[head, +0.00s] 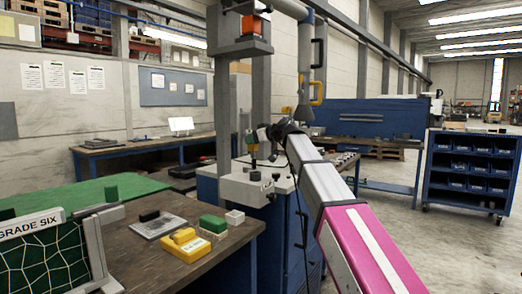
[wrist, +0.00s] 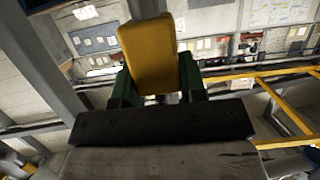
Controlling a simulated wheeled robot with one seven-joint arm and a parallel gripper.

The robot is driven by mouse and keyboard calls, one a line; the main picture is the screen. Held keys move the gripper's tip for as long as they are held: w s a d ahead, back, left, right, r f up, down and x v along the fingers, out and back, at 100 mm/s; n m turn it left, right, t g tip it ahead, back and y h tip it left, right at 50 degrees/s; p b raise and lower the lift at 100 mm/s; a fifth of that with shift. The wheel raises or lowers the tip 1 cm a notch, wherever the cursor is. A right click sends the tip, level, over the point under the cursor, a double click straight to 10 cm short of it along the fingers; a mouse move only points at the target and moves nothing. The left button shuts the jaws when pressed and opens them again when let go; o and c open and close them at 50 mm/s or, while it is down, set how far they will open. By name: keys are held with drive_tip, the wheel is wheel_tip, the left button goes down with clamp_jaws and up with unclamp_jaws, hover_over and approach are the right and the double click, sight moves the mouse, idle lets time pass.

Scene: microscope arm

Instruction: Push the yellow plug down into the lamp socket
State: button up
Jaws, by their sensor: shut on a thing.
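The yellow plug (wrist: 149,55) is a block with rounded edges, held upright in the wrist view between the two green fingers of my gripper (wrist: 156,82). My gripper is shut on it. In the head view my gripper is small, beside the grey column (head: 223,100) and above a pale grey housing (head: 245,188). I cannot pick out the lamp socket in either view, nor tell whether the plug touches anything.
A wooden bench (head: 225,255) at left holds a yellow labelled box (head: 185,247), a green block (head: 212,223), a white block (head: 235,217) and a framed net with a sign (head: 40,245). A blue bin rack (head: 468,170) stands at right. Open floor lies before it.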

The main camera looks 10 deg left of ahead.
sight(256, 150)
drive_tip(key=shift+w+d+r, duration=0.3)
drive_tip(key=shift+w+d, duration=0.15)
drive_tip(key=shift+w, duration=0.1)
drive_tip(key=shift+f, duration=0.15)
drive_tip(key=shift+f, duration=2.75)
drive_tip(key=shift+f, duration=2)
drive_tip(key=o, duration=1.1)
drive_tip(key=shift+c, duration=0.2)
